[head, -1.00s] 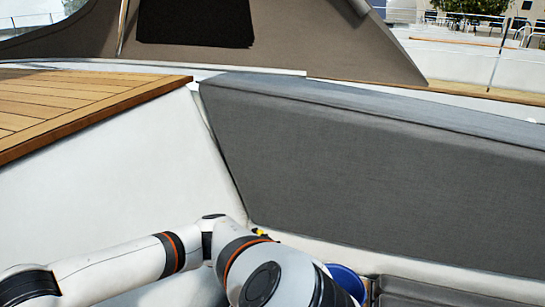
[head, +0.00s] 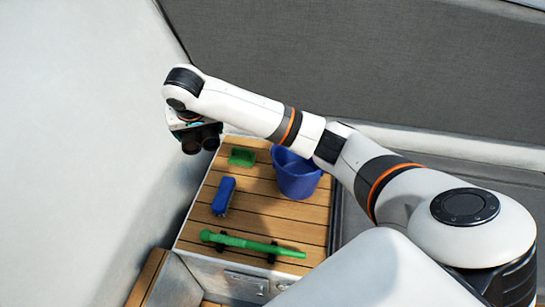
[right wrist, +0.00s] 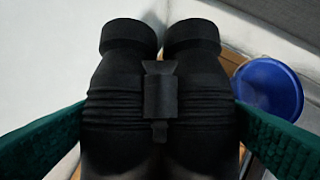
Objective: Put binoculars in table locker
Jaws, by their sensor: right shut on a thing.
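Black binoculars (head: 200,138) hang below my right gripper (head: 192,124) in the head view, above the far left end of a slatted wooden surface. In the right wrist view the binoculars (right wrist: 160,85) fill the middle, with both barrels pointing away. The two green fingers of my right gripper (right wrist: 160,118) are shut on their sides. I cannot make out a table locker opening in these frames. My left gripper is not in view.
The slatted surface (head: 255,210) bears a blue bucket (head: 297,178), a green scoop-like item (head: 242,156), a blue brush (head: 223,195) and a green-handled tool (head: 250,244). A white wall (head: 80,130) stands close on the left. A grey cushion (head: 330,60) lies behind.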

